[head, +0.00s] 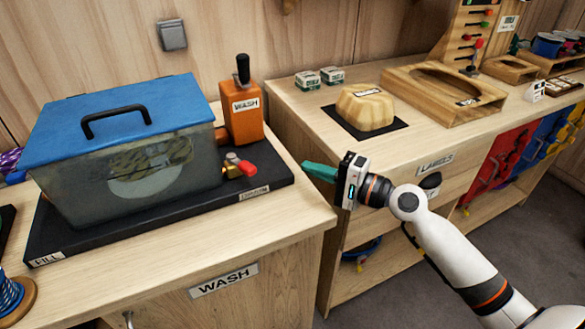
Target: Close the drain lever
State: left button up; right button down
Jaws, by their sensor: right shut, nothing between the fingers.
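The drain lever (247,168) has a red handle and sits on a brass valve (233,160) at the right end of the wash tub (150,180), just above the DRAIN label (255,193). The red handle points to the right and slightly down. The tub is translucent with a blue lid (160,117) on, and holds something coiled inside. My right gripper (306,168), with green fingers, is shut and empty. It is to the right of the lever, apart from it, near the right edge of the black mat (275,180). My left gripper is not in view.
An orange WASH box (242,128) with a black handle stands behind the lever. A wooden block (365,109) on a black pad and a wooden tray (425,92) stand on the right counter. A blue spool (10,295) is at the lower left.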

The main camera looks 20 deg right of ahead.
aim_at(240, 164)
jog(key=p+x, duration=0.1)
jog(key=x, duration=0.3)
jog(key=p+x, duration=0.1)
jog(key=x, duration=0.3)
jog(key=shift+w+a+r, duration=0.25)
jog(key=shift+s+a+p, duration=0.3)
jog(key=shift+a+p, duration=0.1)
jog(key=shift+a, duration=0.15)
jog(key=shift+s+a+p, duration=0.35)
jog(key=shift+a+p, duration=0.05)
jog(key=shift+a, duration=0.2)
jog(key=shift+s+a+f, duration=0.1)
jog(key=shift+s+a, duration=0.2)
jog(key=shift+a, duration=0.2)
jog(key=shift+f, duration=0.1)
